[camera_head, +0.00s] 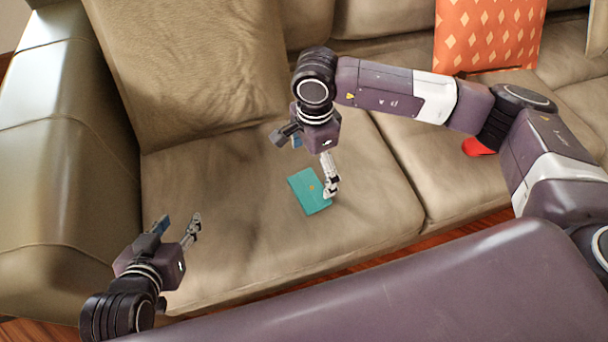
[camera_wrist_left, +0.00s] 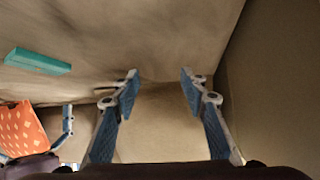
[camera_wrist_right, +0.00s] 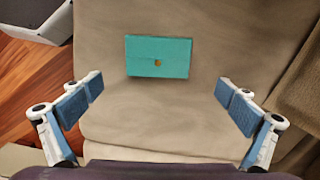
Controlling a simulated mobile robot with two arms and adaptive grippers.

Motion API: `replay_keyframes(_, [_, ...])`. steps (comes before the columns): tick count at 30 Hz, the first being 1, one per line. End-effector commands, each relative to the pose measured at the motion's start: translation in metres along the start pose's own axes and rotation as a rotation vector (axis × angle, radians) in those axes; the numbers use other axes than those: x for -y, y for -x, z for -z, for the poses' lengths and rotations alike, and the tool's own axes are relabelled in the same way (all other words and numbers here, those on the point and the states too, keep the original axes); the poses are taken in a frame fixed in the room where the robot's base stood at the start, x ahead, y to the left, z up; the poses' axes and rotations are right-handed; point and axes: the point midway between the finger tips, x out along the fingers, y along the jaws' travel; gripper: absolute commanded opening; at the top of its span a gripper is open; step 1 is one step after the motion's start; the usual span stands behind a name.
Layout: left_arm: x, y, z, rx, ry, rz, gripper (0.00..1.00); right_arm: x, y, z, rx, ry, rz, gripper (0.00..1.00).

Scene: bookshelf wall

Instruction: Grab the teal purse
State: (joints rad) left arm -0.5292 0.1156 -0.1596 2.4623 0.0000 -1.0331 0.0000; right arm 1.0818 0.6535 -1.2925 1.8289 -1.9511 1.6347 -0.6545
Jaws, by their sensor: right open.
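My right gripper (camera_head: 308,163) is open and empty above the cushion, beside the purse; one finger overlaps the purse's right edge in the head view. My left gripper (camera_head: 177,226) is open and empty over the left front of the seat. The purse (camera_wrist_left: 38,61) also shows at the upper left of the left wrist view.
The beige sofa (camera_head: 230,240) has a large back cushion (camera_head: 190,70) and a left armrest (camera_head: 45,150). An orange patterned pillow (camera_head: 488,35) leans at the back right. A red object (camera_head: 478,147) lies partly hidden by my right arm. The seat around the purse is clear.

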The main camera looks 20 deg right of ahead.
Motion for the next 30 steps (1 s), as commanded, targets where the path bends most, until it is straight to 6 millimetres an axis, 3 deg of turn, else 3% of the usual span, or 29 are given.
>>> replay_keyframes(4, [-0.003, -0.003, 0.017, -0.075, -0.001, -0.005, 0.4, -0.001, -0.017, 0.0, -0.002, 0.001, -0.004, 1.0])
replay_keyframes(11, [-0.005, -0.004, 0.035, -0.149, -0.001, -0.009, 0.4, -0.001, -0.029, -0.002, 0.0, 0.002, -0.003, 1.0])
replay_keyframes(22, [-0.012, 0.004, 0.096, -0.417, -0.002, -0.025, 0.4, -0.002, -0.068, -0.009, 0.001, 0.001, -0.003, 1.0])
replay_keyframes(30, [-0.014, 0.01, 0.111, -0.48, -0.001, -0.029, 0.4, -0.002, -0.076, -0.009, 0.001, 0.002, -0.002, 1.0])
